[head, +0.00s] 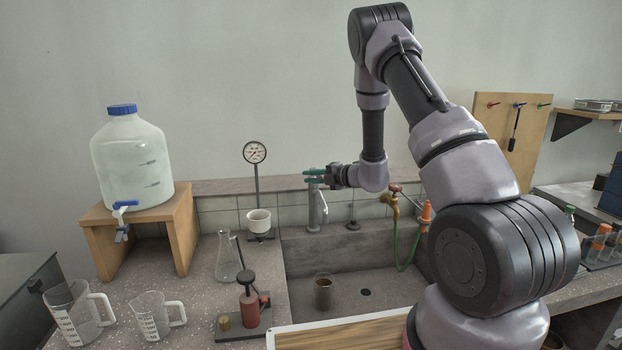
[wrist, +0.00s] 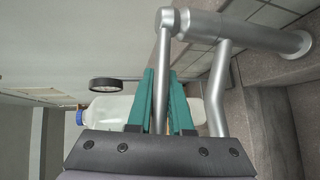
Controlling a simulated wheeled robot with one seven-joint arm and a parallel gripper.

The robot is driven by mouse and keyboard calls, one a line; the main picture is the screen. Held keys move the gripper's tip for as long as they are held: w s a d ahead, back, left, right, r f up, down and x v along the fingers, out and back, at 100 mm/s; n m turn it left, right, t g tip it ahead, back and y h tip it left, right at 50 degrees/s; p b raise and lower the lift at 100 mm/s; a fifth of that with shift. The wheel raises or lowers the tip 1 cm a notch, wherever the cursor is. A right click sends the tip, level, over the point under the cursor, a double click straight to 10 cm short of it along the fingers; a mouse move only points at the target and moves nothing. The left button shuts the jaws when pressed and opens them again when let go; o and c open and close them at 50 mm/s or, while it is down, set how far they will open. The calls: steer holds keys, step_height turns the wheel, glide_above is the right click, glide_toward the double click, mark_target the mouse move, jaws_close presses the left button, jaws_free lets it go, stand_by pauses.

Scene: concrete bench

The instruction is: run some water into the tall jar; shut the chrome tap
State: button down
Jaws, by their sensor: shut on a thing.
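The chrome tap (head: 313,212) stands at the back left of the sink. In the wrist view its body (wrist: 255,32) runs across the upper right, with the thin lever (wrist: 164,48) and the bent spout (wrist: 218,88) side by side. My gripper (head: 311,176) is at the top of the tap. In the wrist view its green fingers (wrist: 162,78) are closed on the lever, one on each side. The tall jar (head: 323,293) is clear glass and stands upright on the sink floor, below and in front of the tap. I cannot make out a water stream or a level in the jar.
A brass tap (head: 391,203) with a green hose (head: 402,262) is right of the chrome tap. A gauge on a stand (head: 255,153), a flask (head: 228,262) and measuring jugs (head: 152,318) crowd the left bench. A large water bottle (head: 131,165) sits on a wooden stand (head: 181,205).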

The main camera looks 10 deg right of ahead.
steer(key=shift+r+m+g, duration=0.25)
steer(key=shift+m+g, duration=0.05)
steer(key=c, duration=0.8)
jaws_free()
steer(key=shift+c, duration=0.2)
steer(key=shift+d, duration=0.1)
steer(key=v, duration=1)
steer(key=shift+s+d+r, duration=0.15)
steer(key=shift+s+r, duration=0.05)
steer(key=shift+s, duration=0.1)
steer(key=shift+c, duration=0.2)
